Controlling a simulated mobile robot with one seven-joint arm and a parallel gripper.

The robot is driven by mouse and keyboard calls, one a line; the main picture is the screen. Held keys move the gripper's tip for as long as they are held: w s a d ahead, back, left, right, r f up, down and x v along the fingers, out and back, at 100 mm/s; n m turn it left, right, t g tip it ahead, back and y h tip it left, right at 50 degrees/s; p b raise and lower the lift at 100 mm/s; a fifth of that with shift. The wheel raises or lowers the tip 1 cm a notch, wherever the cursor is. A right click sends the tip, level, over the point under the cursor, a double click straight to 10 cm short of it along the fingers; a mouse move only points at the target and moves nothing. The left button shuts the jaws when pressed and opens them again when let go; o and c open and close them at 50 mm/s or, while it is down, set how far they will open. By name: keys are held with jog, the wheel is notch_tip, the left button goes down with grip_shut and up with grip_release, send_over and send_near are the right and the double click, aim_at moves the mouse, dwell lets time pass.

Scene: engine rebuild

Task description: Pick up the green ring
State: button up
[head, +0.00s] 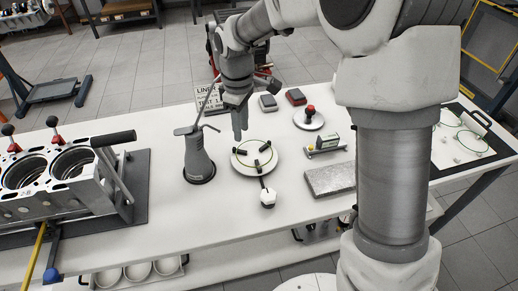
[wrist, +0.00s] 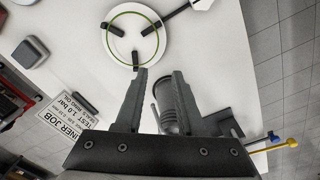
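A thin green ring (head: 235,158) lies on a round white plate (head: 246,172) with several black jaws, which holds it spread in the middle of the bench. In the wrist view the ring (wrist: 108,38) is at the top left, on the plate (wrist: 104,22). My gripper (head: 238,137) points down near the plate's far left rim. In the wrist view my gripper (wrist: 159,74) shows a clear gap between its fingers. It is open and empty, and the ring is outside that gap. Another green ring outline (head: 488,149) shows on the board at the far right.
A grey oil can (head: 198,158) stands close left of the plate; it also shows between my fingers (wrist: 171,104). A white hexagonal knob (head: 268,198) sits in front. A grey block (head: 330,180) and a red-knobbed disc (head: 309,121) stand right. An engine block (head: 65,195) fills the left.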

jog(key=f, duration=0.1)
jog(key=b, duration=0.1)
send_over(246, 166)
jog(key=f, duration=0.4)
jog(key=a+f, duration=0.1)
jog(key=f, duration=0.4)
jog(key=d+f+b, duration=0.1)
jog(key=f, duration=0.1)
jog(key=shift+f, duration=0.6)
jog(key=shift+f, duration=0.25)
grip_shut()
